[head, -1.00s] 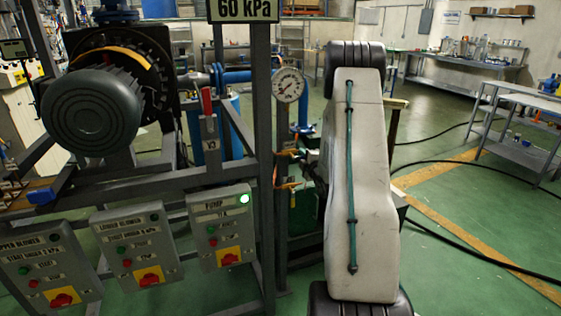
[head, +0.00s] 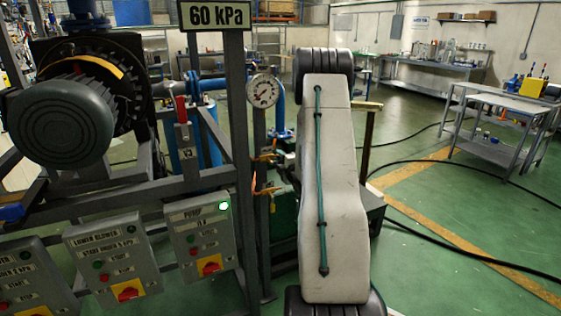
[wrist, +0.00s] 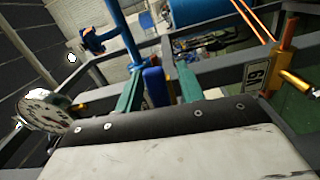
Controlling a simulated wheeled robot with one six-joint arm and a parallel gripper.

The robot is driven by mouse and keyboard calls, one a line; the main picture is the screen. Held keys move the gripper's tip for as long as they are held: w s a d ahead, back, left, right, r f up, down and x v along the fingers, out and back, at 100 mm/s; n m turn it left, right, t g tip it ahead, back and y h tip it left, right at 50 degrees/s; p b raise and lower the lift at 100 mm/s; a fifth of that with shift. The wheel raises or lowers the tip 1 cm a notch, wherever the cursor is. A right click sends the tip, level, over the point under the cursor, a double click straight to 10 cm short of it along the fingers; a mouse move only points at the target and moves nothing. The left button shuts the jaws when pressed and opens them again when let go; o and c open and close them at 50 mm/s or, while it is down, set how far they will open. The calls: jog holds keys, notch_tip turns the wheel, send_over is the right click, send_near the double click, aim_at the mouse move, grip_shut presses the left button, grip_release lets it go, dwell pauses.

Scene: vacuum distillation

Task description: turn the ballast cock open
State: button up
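In the wrist view the two teal fingers of my gripper (wrist: 160,88) stand apart. At the right, a brass cock with an orange handle (wrist: 297,81) sits by an upside-down tag (wrist: 257,75), apart from the fingers. The head view shows small brass-and-orange cocks (head: 266,157) on the post below the gauge. No label naming the ballast cock is readable. My arm hides my gripper in the head view.
A round dial gauge (head: 263,90) is on the frame, and also at the left of the wrist view (wrist: 42,110). The pump box (head: 203,238) with a lit green lamp is left of my arm. Black cables (head: 430,232) lie on the floor at the right.

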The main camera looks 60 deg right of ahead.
jog(key=v, duration=0.8)
jog(key=shift+w, duration=0.1)
dwell(0.3)
